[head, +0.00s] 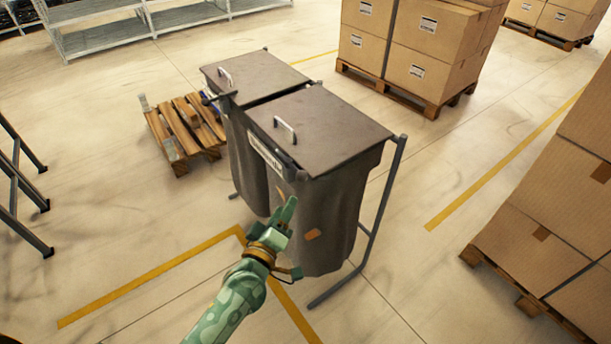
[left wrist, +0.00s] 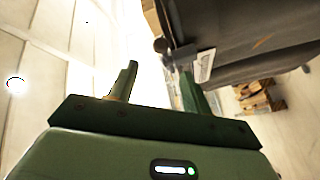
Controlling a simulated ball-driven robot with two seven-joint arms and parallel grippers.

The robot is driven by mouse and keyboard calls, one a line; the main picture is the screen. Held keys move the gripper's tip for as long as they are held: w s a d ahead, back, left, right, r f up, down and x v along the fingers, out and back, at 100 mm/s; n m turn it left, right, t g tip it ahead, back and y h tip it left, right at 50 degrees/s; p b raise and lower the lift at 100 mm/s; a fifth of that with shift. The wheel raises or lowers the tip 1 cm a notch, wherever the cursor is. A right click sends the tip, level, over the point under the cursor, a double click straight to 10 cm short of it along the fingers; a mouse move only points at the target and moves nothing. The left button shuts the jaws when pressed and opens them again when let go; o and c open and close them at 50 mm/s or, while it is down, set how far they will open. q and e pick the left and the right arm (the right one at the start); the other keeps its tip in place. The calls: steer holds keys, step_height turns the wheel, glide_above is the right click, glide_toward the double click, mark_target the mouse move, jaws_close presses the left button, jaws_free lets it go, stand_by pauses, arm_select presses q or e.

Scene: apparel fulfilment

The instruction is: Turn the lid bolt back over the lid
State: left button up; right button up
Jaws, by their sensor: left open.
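A double sack bin stands mid-floor in the head view, with a right lid (head: 325,127) and a left lid (head: 255,75), both lying flat and shut. Each lid has a pale bar handle; the right one (head: 285,129) is near its front-left edge. A small dark knob-like part (head: 299,174) sits at the right lid's front rim, probably the lid bolt; its exact turn cannot be told. A dark knob also shows in the left wrist view (left wrist: 160,45), just beyond the fingers. My left gripper (head: 287,212) is open and empty, in front of the bin and below the rim. My right gripper is not in view.
The bin's grey tube frame (head: 382,200) stands at its right side. A wooden pallet (head: 186,130) lies to the left. Stacked cartons (head: 420,45) stand behind, and more cartons (head: 545,245) stand at right. The floor in front is clear.

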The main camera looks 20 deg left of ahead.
mark_target(301, 179)
arm_select(q)
steer(key=w, duration=0.3)
steer(key=w+b, duration=0.1)
steer(key=w, duration=0.3)
steer(key=w+d+b, duration=0.1)
steer(key=w, duration=0.3)
steer(key=shift+w+f, duration=0.15)
steer(key=shift+f, duration=0.05)
steer(key=shift+w+r+b, duration=0.1)
steer(key=shift+w+b, duration=0.25)
steer(key=shift+w, duration=0.1)
